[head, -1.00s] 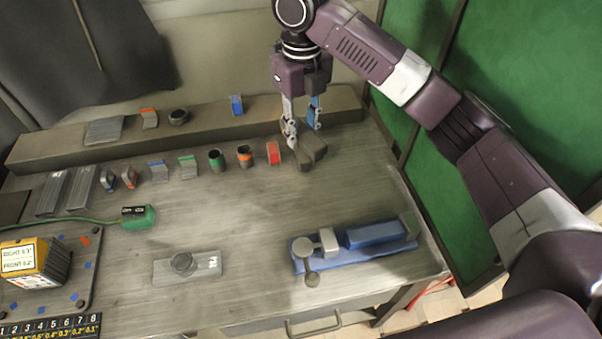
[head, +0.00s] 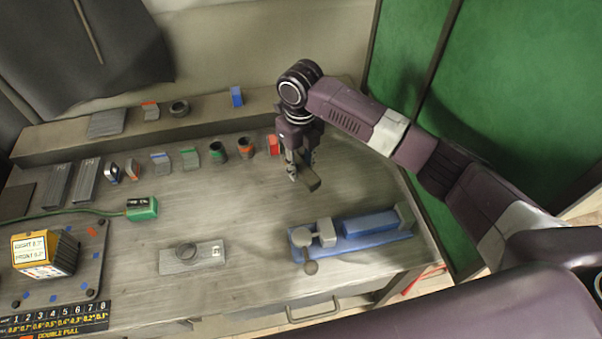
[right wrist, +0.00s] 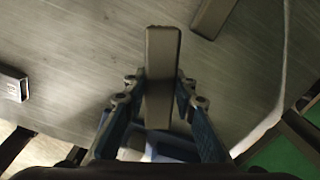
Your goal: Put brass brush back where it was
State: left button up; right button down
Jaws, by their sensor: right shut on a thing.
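My right gripper (head: 302,166) is shut on a plain grey-brown bar, which I take to be the brass brush (head: 313,181); no bristles show. It hangs over the right part of the bench, behind the blue vise and right of the row of small items. In the right wrist view the bar (right wrist: 162,75) stands lengthwise between the two blue-sided fingers (right wrist: 158,100). Its far end sticks out past the fingertips. I cannot tell whether the bar touches the bench. My left gripper is not in view.
The blue vise (head: 375,232) lies at the bench's right front. A row of small holders, including a red-marked block (head: 273,145), runs along the back, below a raised ledge (head: 212,117). A grey plate with a ring (head: 206,259) lies front centre. Bench between is clear.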

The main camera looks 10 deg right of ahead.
aim_at(301, 184)
notch_tip(301, 184, down, 4)
jog(key=shift+r+p, duration=0.2)
jog(key=shift+p, duration=0.25)
jog(key=shift+f, duration=0.3)
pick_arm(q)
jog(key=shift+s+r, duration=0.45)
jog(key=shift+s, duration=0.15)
pick_arm(e)
jog(key=shift+f, duration=0.1)
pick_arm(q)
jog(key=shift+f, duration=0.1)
pick_arm(e)
jog(key=shift+f, duration=0.1)
jog(key=c, duration=1.6)
grip_release()
